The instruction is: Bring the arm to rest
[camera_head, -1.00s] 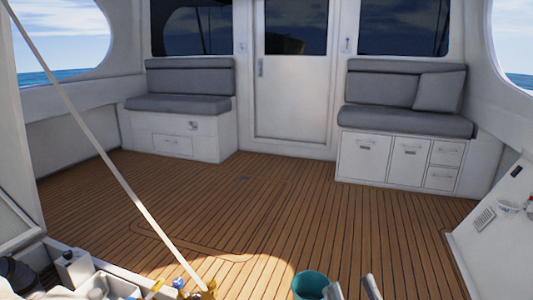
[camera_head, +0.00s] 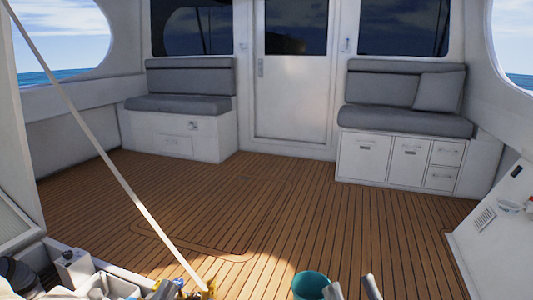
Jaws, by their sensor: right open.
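My right gripper (camera_head: 351,285) shows at the bottom edge, right of centre. Only the ends of its two grey fingers are in view. They stand apart with wooden deck visible between them, so it is open and empty. The left finger is close beside a teal bucket (camera_head: 311,283) in the picture; I cannot tell whether they touch. The rest of my right arm is below the frame.
A thin pale pole (camera_head: 105,155) slants across the left side. The teak deck (camera_head: 270,215) is clear up to the bench seats (camera_head: 405,120) and door.

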